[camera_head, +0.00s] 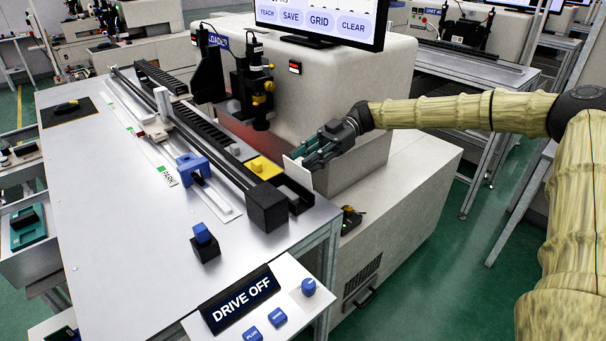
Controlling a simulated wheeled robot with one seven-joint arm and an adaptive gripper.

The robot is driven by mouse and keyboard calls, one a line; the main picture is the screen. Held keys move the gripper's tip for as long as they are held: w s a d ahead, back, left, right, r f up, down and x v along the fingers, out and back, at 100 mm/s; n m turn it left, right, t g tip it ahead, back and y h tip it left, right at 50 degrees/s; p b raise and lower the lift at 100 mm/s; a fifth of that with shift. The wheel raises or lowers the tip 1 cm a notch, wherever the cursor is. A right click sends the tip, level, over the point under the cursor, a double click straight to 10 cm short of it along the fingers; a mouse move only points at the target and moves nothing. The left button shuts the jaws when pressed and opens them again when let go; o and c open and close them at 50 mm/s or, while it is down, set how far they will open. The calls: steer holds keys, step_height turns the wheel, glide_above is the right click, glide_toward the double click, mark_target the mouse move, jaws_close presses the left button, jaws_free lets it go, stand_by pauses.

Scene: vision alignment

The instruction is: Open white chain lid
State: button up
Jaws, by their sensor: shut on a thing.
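My gripper (318,152) reaches in from the right at the end of my arm, near the right end of the long black rail. It is shut on a thin white plate, the white chain lid (298,175), which looks tilted at the fingertips. A dark opening shows beside the plate, between a yellow block and a black end block. Part of the plate is hidden by the fingers, and I cannot tell whether its lower edge still touches the rail.
A yellow block (262,168) and a black end block (267,206) sit close by on the rail. A camera-like column (255,90) stands behind. A "DRIVE OFF" panel (250,300) is at the front. The left of the grey table (110,240) is mostly clear.

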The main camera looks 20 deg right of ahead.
steer(key=shift+w+d+f+g+y+b, duration=0.15)
steer(key=shift+d+f+g+y+b, duration=0.45)
steer(key=shift+b, duration=1.3)
steer(key=shift+w+d+f+t+y+b, duration=0.15)
steer(key=shift+y+b, duration=0.85)
steer(key=shift+b, duration=0.85)
steer(key=shift+c, duration=0.2)
steer(key=shift+o, duration=0.2)
steer(key=shift+d+r+b, duration=0.1)
steer(key=shift+d+b, duration=0.05)
steer(key=shift+b, duration=0.4)
steer(key=shift+r+g+y+b, duration=0.15)
steer(key=shift+g+y+b, duration=0.1)
steer(key=shift+y+b, duration=0.2)
steer(key=shift+c, duration=0.2)
steer(key=o, duration=1)
steer(key=shift+o, duration=0.2)
steer(key=v, duration=1.2)
steer(key=shift+d, duration=0.1)
